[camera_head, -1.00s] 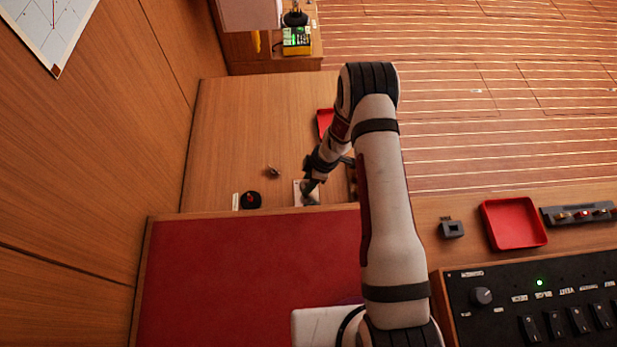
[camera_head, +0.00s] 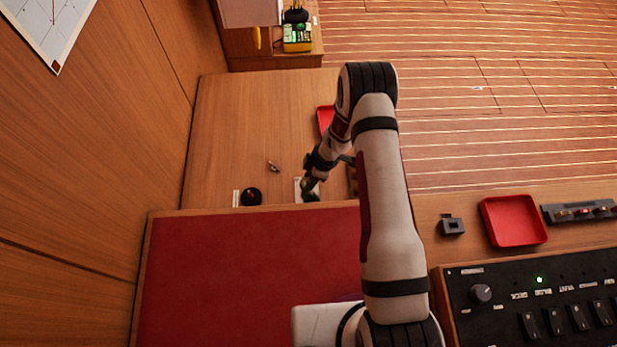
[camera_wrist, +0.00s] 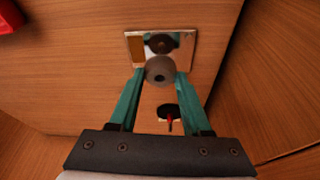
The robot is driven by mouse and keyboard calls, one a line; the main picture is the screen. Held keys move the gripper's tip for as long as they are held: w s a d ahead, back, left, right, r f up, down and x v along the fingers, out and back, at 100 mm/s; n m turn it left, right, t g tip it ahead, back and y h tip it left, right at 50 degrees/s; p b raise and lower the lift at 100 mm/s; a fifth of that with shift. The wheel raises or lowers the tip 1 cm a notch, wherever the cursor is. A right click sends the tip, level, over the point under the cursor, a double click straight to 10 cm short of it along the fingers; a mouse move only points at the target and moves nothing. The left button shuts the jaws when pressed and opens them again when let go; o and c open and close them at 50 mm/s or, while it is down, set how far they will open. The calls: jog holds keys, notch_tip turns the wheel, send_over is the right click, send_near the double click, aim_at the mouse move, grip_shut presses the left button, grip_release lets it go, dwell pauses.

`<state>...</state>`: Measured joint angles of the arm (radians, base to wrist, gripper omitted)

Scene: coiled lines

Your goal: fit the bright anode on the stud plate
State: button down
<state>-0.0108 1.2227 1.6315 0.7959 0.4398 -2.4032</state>
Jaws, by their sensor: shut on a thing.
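The stud plate (camera_wrist: 133,44), a pale shiny square, lies just beyond the anode in that view. A dark round shape shows on the plate; I cannot tell if it is a part or a reflection. In the head view my gripper (camera_head: 311,186) is over the plate (camera_head: 298,190), which it partly hides. The gap between anode and plate, and the stud itself, cannot be made out.
A black disc with a red part (camera_head: 251,197) sits left of the plate; it also shows in the wrist view (camera_wrist: 168,114). A small metal piece (camera_head: 273,166) lies nearby. A red tray (camera_head: 325,117) stands behind the arm. The wooden top at left is clear.

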jog(key=shift+f, duration=1.35)
jog(key=shift+c, duration=1.4)
grip_release()
notch_tip(320, 180, up, 6)
jog(key=shift+f, duration=0.1)
jog(key=v, duration=1.6)
